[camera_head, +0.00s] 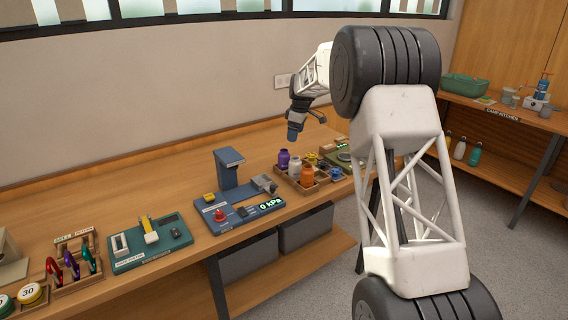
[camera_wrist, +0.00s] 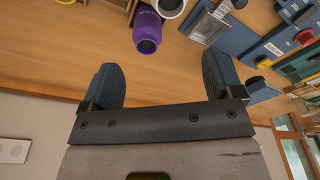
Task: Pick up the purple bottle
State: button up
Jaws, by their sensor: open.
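The purple bottle (camera_head: 284,159) stands upright at the back left of a wooden tray (camera_head: 290,183) on the workbench. In the wrist view the purple bottle (camera_wrist: 148,30) shows at the top, beyond the fingertips and a little left of the middle between them. My gripper (camera_head: 293,130) is above the bench, up and slightly right of the bottle. In the wrist view my gripper (camera_wrist: 162,78) has its two blue fingers wide apart with nothing between them. A white bottle (camera_head: 294,167) and an orange bottle (camera_head: 307,175) stand close by the purple one.
A blue pump station (camera_head: 238,211) with a tall post stands left of the tray. Small yellow and blue items (camera_head: 324,167) lie at the tray's right. The bench behind the bottles (camera_head: 245,152) is clear up to the wall.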

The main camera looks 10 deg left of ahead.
jog(key=n, duration=0.2)
send_over(284, 150)
jog(key=f, duration=0.5)
jog(key=shift+d+f, duration=0.1)
jog(key=shift+d, duration=0.25)
jog(key=shift+a+f, duration=0.15)
jog(key=shift+f, duration=1.2)
jog(key=shift+a+f, duration=0.15)
jog(key=shift+f, duration=1.15)
jog(key=shift+a+f, duration=0.15)
jog(key=shift+f, duration=1.1)
jog(key=c, duration=1.1)
